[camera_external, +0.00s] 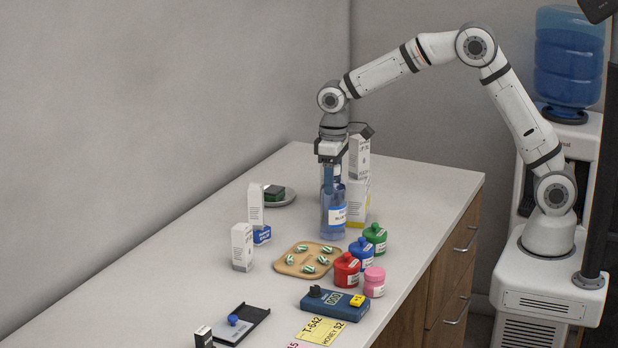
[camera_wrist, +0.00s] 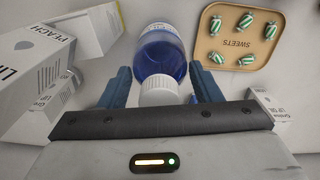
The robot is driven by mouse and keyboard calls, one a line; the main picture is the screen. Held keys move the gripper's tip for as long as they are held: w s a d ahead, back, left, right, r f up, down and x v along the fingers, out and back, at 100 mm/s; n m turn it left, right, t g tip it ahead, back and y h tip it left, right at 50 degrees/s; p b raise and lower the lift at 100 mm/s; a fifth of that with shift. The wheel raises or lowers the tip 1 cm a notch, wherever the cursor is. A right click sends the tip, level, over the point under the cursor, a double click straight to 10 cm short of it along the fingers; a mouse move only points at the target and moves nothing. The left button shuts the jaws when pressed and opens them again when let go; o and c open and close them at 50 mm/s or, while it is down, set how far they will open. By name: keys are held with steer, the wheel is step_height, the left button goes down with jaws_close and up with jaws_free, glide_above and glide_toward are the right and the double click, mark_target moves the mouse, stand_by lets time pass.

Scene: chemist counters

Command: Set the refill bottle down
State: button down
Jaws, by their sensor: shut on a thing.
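The refill bottle (camera_external: 333,212) is clear with blue contents and a white label, upright on or just above the counter (camera_external: 420,190); I cannot tell whether its base touches. In the wrist view the bottle (camera_wrist: 163,55) shows its white cap (camera_wrist: 159,91) towards me. My gripper (camera_external: 331,172) points down over the bottle's top, with its blue fingers on either side of the neck. In the wrist view my gripper (camera_wrist: 162,88) is shut on the bottle.
White cartons (camera_external: 358,190) stand right behind the bottle. A wooden tray of sweets (camera_external: 284,268) lies in front, with green, blue, red and pink jars (camera_external: 347,270) to its right. Smaller boxes (camera_external: 242,246) stand left. The counter's far end is clear.

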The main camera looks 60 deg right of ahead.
steer(key=shift+c, duration=2.2)
jaws_free()
steer(key=shift+f, duration=0.1)
